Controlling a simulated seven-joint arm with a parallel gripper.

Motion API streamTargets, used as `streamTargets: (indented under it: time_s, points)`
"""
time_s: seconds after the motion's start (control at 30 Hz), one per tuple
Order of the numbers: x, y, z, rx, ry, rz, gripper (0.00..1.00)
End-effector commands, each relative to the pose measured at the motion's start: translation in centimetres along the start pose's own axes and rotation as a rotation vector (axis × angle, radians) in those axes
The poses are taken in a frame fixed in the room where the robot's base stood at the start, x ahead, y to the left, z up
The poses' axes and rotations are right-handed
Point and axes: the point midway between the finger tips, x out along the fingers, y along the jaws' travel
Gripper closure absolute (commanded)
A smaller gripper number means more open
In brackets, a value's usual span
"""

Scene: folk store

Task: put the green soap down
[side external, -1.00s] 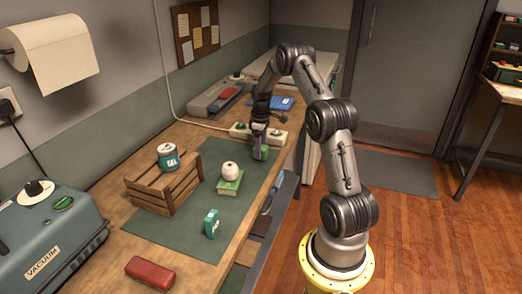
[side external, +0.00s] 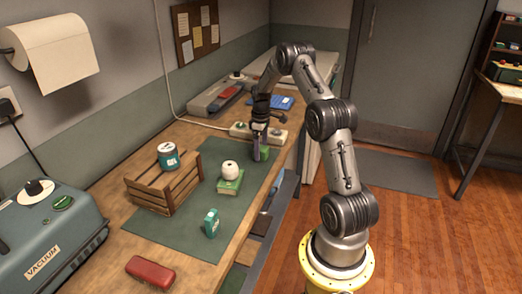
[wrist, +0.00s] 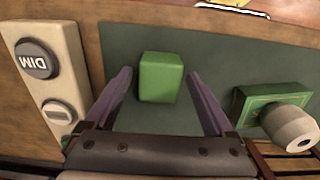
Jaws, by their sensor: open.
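The green soap (wrist: 160,77) is a plain green block lying on the dark green mat (wrist: 128,40) in the wrist view. My gripper (wrist: 157,88) is open, with one purple finger on each side of the soap and a visible gap to each. In the side external view my gripper (side external: 257,153) points down at the far end of the mat (side external: 195,225). The soap (side external: 265,153) is there mostly hidden behind the fingers.
A green box with a white round object (side external: 230,167) on it stands nearer on the mat. A dial panel (wrist: 45,85) is close beside my gripper.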

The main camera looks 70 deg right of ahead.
Motion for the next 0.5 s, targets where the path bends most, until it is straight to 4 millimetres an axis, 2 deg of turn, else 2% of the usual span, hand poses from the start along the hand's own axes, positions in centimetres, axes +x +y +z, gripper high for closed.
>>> streamTargets:
  time_s: [0.5]
  points:
    - [-9.6,0.1,-0.1,0.000,0.003,0.004,0.12]
